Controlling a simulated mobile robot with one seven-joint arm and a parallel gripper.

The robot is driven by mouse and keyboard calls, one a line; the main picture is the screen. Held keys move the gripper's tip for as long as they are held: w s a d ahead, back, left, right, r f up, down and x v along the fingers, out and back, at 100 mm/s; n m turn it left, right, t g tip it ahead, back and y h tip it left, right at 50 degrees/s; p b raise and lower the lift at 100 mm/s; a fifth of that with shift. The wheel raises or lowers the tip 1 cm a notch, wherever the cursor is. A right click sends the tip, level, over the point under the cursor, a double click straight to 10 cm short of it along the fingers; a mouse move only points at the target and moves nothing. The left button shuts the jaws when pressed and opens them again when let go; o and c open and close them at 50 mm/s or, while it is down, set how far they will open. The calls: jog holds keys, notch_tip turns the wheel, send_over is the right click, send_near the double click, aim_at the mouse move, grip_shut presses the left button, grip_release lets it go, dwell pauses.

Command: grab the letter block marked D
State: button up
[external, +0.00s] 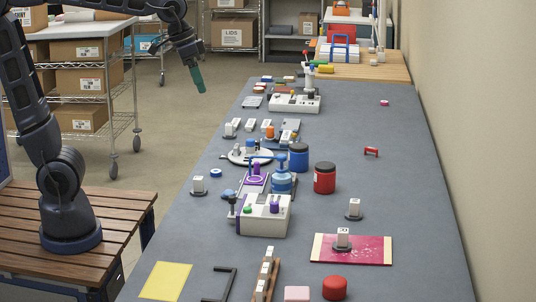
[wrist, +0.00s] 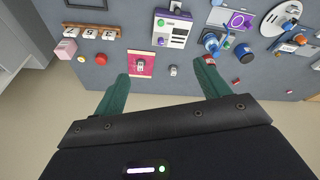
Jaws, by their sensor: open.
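I cannot read a D on any block. More white blocks stand in a wooden rack (external: 264,275), which also shows in the wrist view (wrist: 92,32) with marks too small to read. My gripper (external: 199,80) has green fingers, is open and empty, and is raised beyond the table's left side. It touches no block.
A blue jar (external: 298,157), a red jar (external: 324,178) and a white device (external: 264,216) crowd the table's middle. A red cylinder (external: 335,287) and a yellow sheet (external: 166,281) lie at the front. The table's right strip is mostly clear. Shelves (external: 85,50) stand behind my arm.

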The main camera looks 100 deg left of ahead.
jog(key=w+a+f+n+g, duration=0.15)
jog(key=w+a, duration=0.25)
jog(key=a, duration=0.9)
jog(key=w+a+f+n, duration=0.25)
jog(key=w+a, duration=0.25)
jog(key=a, duration=0.8)
jog(key=w+a+f+n+g, duration=0.1)
jog(key=w+a+f+n, duration=0.2)
jog(key=a, duration=1)
jog(key=n+g, duration=0.1)
jog(key=n, duration=0.6)
send_over(229, 124)
jog(key=shift+h, duration=0.4)
jog(key=f, duration=2.4)
jog(key=shift+a, duration=0.3)
jog(key=shift+s+a+f, duration=0.1)
jog(key=shift+s+f, duration=0.1)
jog(key=shift+f, duration=0.4)
jog(key=f, duration=1)
jog(key=shift+w+d, duration=0.2)
jog(key=shift+d, duration=0.05)
jog(key=shift+r, duration=0.1)
jog(key=c, duration=1.4)
